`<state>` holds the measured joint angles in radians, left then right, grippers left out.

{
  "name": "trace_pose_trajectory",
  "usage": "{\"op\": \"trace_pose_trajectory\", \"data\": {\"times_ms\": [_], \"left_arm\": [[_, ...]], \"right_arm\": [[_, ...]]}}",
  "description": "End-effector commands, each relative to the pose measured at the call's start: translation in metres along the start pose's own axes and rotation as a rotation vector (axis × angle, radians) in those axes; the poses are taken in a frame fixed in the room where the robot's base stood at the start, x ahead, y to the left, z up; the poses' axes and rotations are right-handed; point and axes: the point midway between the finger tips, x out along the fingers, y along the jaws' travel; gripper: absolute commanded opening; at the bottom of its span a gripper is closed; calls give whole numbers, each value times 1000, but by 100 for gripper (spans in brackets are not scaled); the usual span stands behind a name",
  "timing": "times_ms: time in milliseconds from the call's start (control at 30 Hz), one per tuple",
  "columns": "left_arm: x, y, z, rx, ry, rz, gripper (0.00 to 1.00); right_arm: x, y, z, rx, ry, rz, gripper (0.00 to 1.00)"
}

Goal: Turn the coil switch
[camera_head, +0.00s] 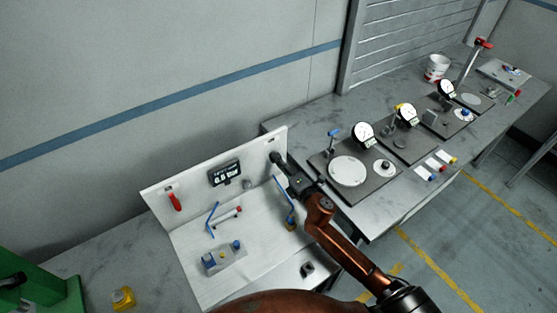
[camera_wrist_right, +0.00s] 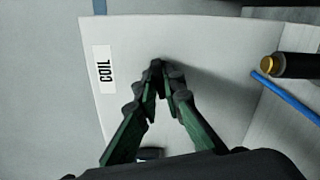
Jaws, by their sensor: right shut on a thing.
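The white upright panel (camera_head: 262,150) stands at the back of a white bench station, and its right end is where my right gripper (camera_head: 277,159) reaches. In the right wrist view, a "COIL" label (camera_wrist_right: 104,70) is on the panel beside my right gripper (camera_wrist_right: 161,72). The fingers meet at their tips, close to the panel face. The coil switch itself is hidden at the fingertips, so I cannot tell its position. My left gripper is not in view.
A dark cylinder with a brass end (camera_wrist_right: 285,65) and a blue tube (camera_wrist_right: 288,100) lie right of the fingers. The panel carries a digital display (camera_head: 224,173) and a red handle (camera_head: 174,201). Dial gauge stands (camera_head: 364,132) are on the grey table to the right.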

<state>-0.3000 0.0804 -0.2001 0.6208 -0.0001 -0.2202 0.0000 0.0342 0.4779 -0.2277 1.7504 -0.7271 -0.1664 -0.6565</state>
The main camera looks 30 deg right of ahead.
Motion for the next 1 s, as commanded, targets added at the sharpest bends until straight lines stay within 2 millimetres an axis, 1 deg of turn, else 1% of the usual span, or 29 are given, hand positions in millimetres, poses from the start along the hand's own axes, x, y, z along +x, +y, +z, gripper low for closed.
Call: {"op": "trace_pose_trajectory", "data": {"times_ms": [33,200,400,633,1000], "left_arm": [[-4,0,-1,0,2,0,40],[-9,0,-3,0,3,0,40],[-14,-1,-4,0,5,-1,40],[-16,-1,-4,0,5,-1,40],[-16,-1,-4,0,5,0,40]], "right_arm": [[0,1,1,37,-2,-2,0],[0,0,0,150,-1,-2,0],[0,-1,1,241,-2,-3,0],[0,-1,1,285,-2,-3,0],[0,-2,0,293,-1,-3,0]]}}
